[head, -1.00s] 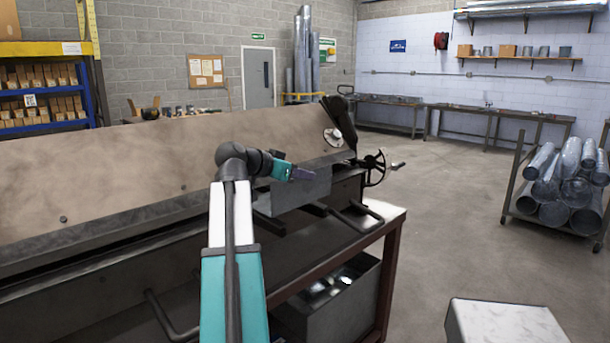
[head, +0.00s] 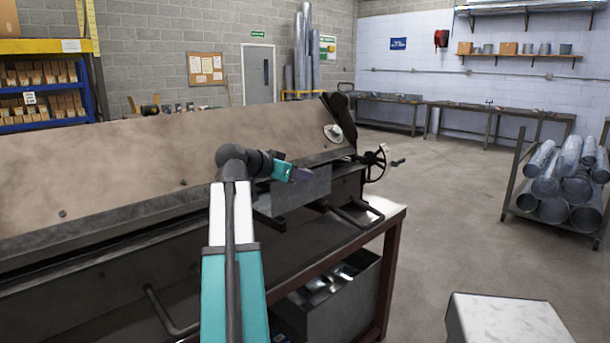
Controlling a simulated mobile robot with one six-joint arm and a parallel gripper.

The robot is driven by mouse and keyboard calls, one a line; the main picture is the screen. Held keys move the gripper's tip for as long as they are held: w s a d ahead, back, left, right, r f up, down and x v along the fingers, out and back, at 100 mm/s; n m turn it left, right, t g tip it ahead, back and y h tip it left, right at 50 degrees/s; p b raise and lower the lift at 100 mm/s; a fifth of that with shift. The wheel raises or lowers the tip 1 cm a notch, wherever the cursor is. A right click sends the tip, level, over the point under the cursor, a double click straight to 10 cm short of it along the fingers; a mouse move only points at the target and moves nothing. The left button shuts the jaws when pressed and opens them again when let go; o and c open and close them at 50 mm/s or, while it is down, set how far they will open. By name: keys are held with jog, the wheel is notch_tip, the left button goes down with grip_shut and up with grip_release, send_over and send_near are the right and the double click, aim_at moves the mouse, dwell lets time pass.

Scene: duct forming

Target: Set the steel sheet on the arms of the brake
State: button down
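The steel sheet (head: 312,190) is a small plain grey panel in front of the right part of the brake (head: 130,160). My gripper (head: 301,174) is at the sheet's upper edge and appears shut on it; the fingertips are small and partly hidden. The dark arms of the brake (head: 352,218) stick out just below and to the right of the sheet. I cannot tell whether the sheet's lower edge touches them.
A handwheel (head: 376,163) stands at the brake's right end. A metal bin (head: 335,300) sits under the bench (head: 395,215). A pale-topped block (head: 505,318) is at the lower right. A rack of round ducts (head: 565,185) stands at right. The floor between is clear.

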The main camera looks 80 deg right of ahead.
jog(key=c, duration=1.9)
grip_release()
jog(key=shift+c, duration=0.2)
jog(key=shift+w+a, duration=0.1)
jog(key=b+v, duration=0.1)
jog(key=v, duration=1.2)
jog(key=shift+a, duration=0.25)
